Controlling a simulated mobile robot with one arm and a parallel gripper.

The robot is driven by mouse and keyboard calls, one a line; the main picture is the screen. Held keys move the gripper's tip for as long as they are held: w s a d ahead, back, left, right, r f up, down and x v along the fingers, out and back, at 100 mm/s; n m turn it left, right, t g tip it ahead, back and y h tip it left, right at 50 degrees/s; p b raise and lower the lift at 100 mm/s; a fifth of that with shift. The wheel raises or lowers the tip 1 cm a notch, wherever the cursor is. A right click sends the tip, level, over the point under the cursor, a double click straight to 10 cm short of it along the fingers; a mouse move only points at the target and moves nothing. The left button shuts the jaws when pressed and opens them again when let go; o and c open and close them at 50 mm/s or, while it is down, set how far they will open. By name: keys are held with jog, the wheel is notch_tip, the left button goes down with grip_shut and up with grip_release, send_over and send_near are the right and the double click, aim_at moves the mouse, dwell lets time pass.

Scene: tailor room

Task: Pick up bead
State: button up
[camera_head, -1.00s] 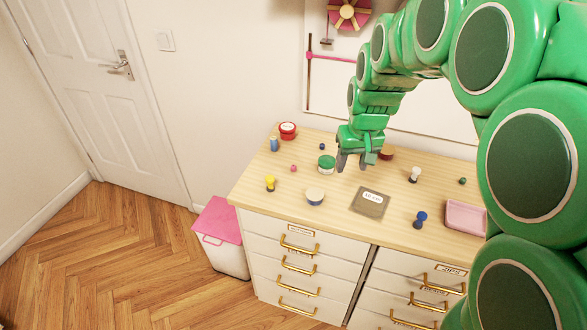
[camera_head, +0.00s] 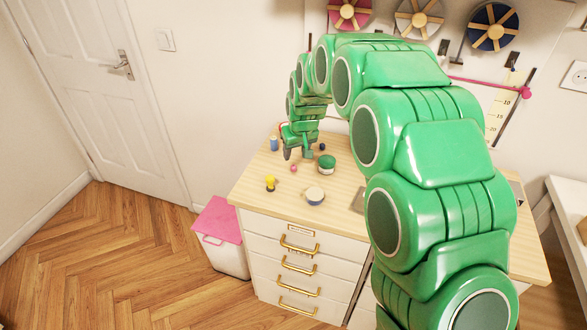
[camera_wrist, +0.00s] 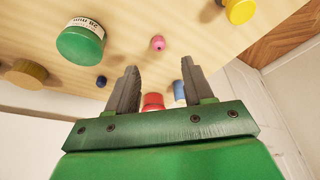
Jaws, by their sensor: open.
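A small round pink bead (camera_head: 293,168) lies on the wooden tabletop (camera_head: 338,214). In the wrist view the pink bead (camera_wrist: 158,43) shows just beyond the fingertips, between their lines. A small dark blue ball (camera_head: 322,147), perhaps another bead, lies further back; it shows left of the fingers in the wrist view (camera_wrist: 101,81). My gripper (camera_head: 297,156) is over the left part of the tabletop, close behind the pink bead in the picture. In the wrist view my gripper (camera_wrist: 160,68) has its fingers apart with nothing held. The height above the top is hard to tell.
A green-topped round tin (camera_head: 327,164) stands right of the pink bead. A yellow spool-like thing (camera_head: 270,184) and a cream-topped tin (camera_head: 315,196) are in front. A blue spool (camera_head: 274,144) is at left. A red tin (camera_wrist: 153,101) shows between the fingers.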

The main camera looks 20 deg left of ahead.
aim_at(294, 166)
jog(key=shift+x, duration=3.6)
jog(key=shift+s+d, duration=0.15)
jog(key=shift+c, duration=0.3)
grip_shut()
